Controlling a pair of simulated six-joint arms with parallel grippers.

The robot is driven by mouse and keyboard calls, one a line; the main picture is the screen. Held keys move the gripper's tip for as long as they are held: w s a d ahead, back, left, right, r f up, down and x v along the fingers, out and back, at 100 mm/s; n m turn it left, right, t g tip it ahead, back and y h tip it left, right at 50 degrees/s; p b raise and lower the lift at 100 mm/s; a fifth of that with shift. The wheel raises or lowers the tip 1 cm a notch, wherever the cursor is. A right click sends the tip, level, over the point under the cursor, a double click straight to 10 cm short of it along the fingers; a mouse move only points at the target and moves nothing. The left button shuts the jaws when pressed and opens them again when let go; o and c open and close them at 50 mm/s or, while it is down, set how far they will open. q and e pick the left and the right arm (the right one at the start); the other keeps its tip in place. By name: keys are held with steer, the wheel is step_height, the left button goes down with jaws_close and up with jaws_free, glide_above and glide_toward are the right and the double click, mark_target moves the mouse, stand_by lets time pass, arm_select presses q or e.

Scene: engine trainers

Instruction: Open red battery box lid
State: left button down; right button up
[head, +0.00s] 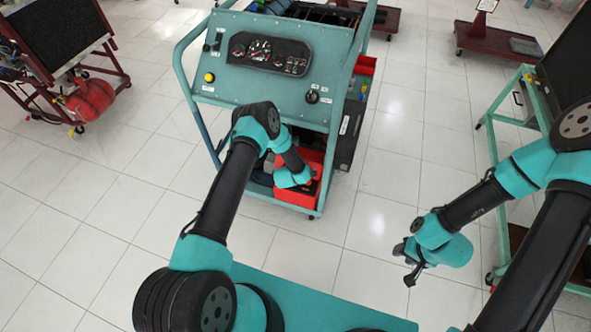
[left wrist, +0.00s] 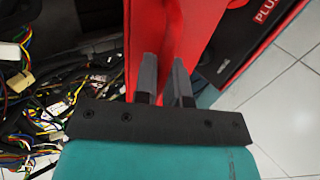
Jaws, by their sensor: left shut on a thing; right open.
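The red battery box (head: 297,198) sits low in the front of the teal engine trainer in the head view. My left arm reaches down over it and hides part of it. In the left wrist view, my left gripper (left wrist: 165,80) has its two grey fingers on either side of a red panel, the battery box lid (left wrist: 170,30), and is shut on it. The lid's edge runs away from the fingers; how far it is open I cannot tell. My right gripper (head: 409,264) is open and empty over the tiled floor, apart from the trainer.
Beside the lid in the left wrist view is a dark surface with "PLUS" lettering (left wrist: 245,50). Loose coloured wires (left wrist: 60,105) lie on the other side. The trainer's dashboard panel (head: 270,75) rises above the box. Tiled floor is clear between the trainer and my right gripper.

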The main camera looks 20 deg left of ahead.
arm_select(q)
steer(key=c, duration=1.2)
jaws_free()
steer(key=v, duration=1.7)
steer(key=shift+s+r, duration=0.1)
steer(key=shift+r, duration=0.1)
